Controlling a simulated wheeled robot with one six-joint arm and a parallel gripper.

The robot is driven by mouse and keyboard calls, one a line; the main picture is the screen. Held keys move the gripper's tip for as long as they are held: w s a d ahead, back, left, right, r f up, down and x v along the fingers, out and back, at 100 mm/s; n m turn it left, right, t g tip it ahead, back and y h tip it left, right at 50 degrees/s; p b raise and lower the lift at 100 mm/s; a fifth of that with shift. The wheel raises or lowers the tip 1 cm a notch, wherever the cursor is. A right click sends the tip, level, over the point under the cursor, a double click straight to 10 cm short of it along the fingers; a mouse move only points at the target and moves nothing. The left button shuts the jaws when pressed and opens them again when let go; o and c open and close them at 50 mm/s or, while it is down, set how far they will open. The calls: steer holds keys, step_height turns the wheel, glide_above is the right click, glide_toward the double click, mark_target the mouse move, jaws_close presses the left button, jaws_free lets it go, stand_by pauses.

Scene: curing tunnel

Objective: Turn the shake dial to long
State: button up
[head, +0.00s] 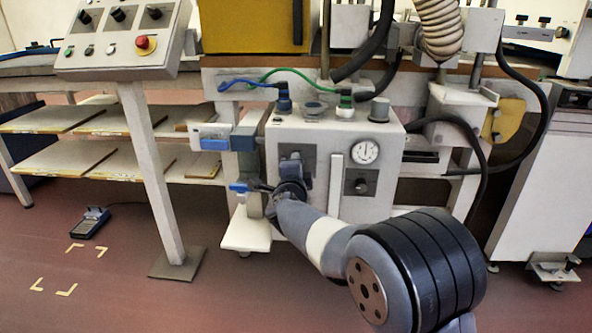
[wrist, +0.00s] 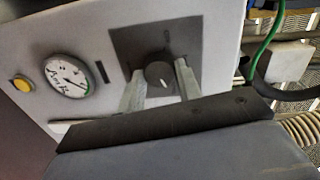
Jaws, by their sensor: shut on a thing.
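The shake dial (wrist: 160,75) is a round dark knob with a white pointer line, on a dark square plate (wrist: 127,45) in the wrist view. The pointer points toward the bottom of that picture, slightly right. The marks on the plate are too small to read. My gripper (wrist: 160,83) has a pale finger on each side of the knob and is shut on it. In the head view my gripper (head: 291,178) is at the left dark plate (head: 309,153) on the front of the white box. There my wrist hides the knob.
A round gauge (head: 365,152) and another dark plate with a knob (head: 361,182) are to the right on the box. A blue-handled valve (head: 239,188) is close to the left of my gripper. A console (head: 122,38) with a red button stands further left.

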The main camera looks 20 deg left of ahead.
stand_by(0.3)
steer(key=o, duration=1)
steer(key=shift+s, duration=0.1)
steer(key=p+v, duration=0.2)
steer(key=v, duration=0.8)
steer(key=shift+s+d, duration=0.1)
steer(key=shift+s, duration=0.2)
steer(key=b+x, duration=0.2)
steer(key=x, duration=0.9)
steer(key=shift+s, duration=0.2)
